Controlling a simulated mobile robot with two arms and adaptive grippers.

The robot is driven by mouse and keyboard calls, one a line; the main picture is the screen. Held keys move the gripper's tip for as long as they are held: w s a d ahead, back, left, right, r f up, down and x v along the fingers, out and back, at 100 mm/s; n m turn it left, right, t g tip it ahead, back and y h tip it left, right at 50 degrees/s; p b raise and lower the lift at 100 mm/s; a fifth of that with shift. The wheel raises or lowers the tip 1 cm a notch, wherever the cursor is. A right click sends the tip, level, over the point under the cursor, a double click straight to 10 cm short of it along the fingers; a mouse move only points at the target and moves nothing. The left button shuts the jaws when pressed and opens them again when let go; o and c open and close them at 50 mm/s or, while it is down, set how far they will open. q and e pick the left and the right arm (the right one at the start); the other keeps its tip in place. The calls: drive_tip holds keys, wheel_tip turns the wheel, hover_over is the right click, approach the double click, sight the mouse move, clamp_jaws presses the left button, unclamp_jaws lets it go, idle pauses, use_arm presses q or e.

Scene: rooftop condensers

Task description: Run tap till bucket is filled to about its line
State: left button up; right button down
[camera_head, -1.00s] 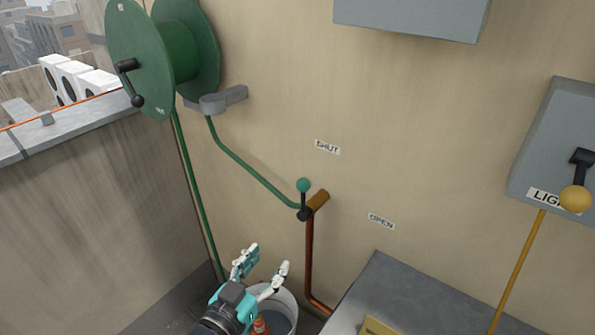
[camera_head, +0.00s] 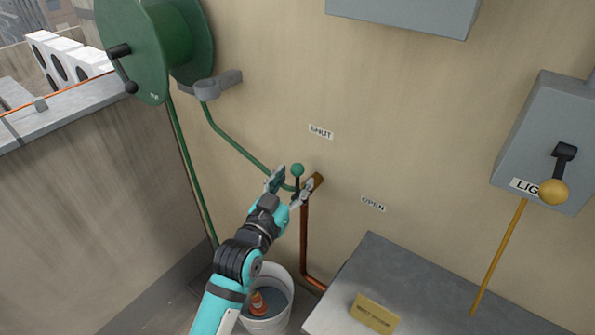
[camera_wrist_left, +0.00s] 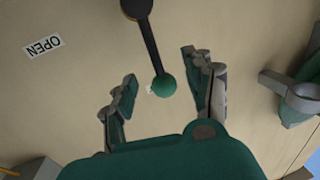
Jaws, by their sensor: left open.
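The tap is a brass-brown fitting (camera_head: 318,181) on the wall, with a short dark lever ending in a green knob (camera_head: 297,170). The lever stands upright, its knob towards the SHUT label (camera_head: 320,132); the OPEN label (camera_head: 373,204) is lower right. My left gripper (camera_head: 291,183) is open at the tap, fingers either side of the lever. In the left wrist view the knob (camera_wrist_left: 165,87) sits between the spread fingers, with gaps on both sides. The white bucket (camera_head: 286,312) stands below, partly behind my arm. An orange-and-white object (camera_head: 259,303) is inside; I cannot make out the fill line.
A green hose (camera_head: 240,153) runs from the tap towards the hose reel (camera_head: 150,45). A grey box (camera_head: 545,140) with a yellow-knobbed lever is at right. A grey unit top (camera_head: 400,285) bearing a yellow label block (camera_head: 375,314) stands right of the bucket. A copper pipe (camera_head: 304,240) drops below the tap.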

use_arm(q)
drive_tip(key=shift+x, duration=1.4)
drive_tip(key=shift+c, duration=0.3)
clamp_jaws()
